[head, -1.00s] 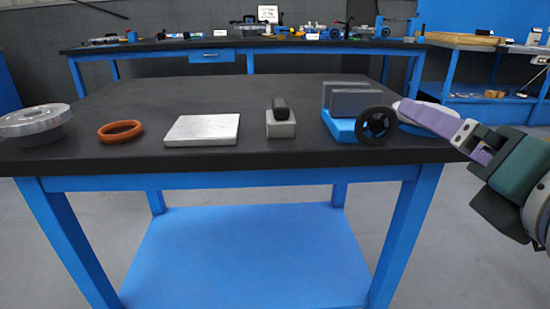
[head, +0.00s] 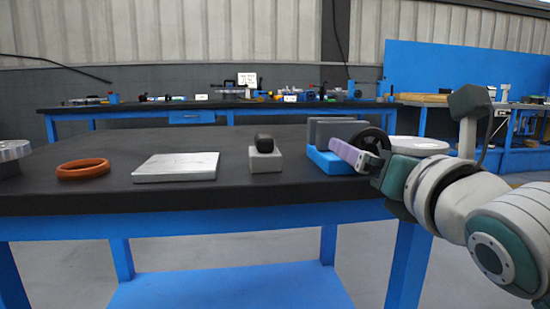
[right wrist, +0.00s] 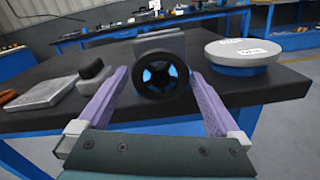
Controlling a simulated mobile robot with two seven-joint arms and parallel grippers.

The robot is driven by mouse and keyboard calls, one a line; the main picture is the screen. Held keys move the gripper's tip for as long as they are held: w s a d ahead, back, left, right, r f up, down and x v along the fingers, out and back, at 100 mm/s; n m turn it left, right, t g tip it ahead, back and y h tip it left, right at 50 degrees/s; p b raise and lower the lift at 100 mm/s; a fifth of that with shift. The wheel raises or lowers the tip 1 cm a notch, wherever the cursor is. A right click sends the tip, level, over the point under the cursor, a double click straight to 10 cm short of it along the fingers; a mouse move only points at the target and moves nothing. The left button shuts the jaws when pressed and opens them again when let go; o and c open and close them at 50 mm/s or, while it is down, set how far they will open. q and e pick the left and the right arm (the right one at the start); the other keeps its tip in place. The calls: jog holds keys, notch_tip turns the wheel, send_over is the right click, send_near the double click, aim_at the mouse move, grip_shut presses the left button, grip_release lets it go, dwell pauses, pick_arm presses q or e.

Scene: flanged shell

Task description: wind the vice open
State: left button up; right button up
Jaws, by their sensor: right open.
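The vice stands near the right end of the black table, with a blue base (head: 325,161) and grey jaws (head: 338,130). Its black handwheel (head: 371,140) faces the table's front edge. My right gripper (head: 345,152) reaches in from the right in front of the vice. In the right wrist view, the purple fingers of my right gripper (right wrist: 160,95) are spread apart. The handwheel (right wrist: 163,76) shows between and a little beyond them. I cannot tell whether the fingers touch it. My left gripper is not in view.
On the table are an orange ring (head: 83,169), a silver plate (head: 176,167), a grey block with a black top (head: 265,157) and a metal flanged part (head: 10,157). A round white-topped disc (head: 416,145) stands right of the vice. Another bench (head: 200,112) stands behind.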

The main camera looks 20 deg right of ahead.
jog(key=shift+w+d, duration=0.1)
jog(key=shift+w, duration=0.35)
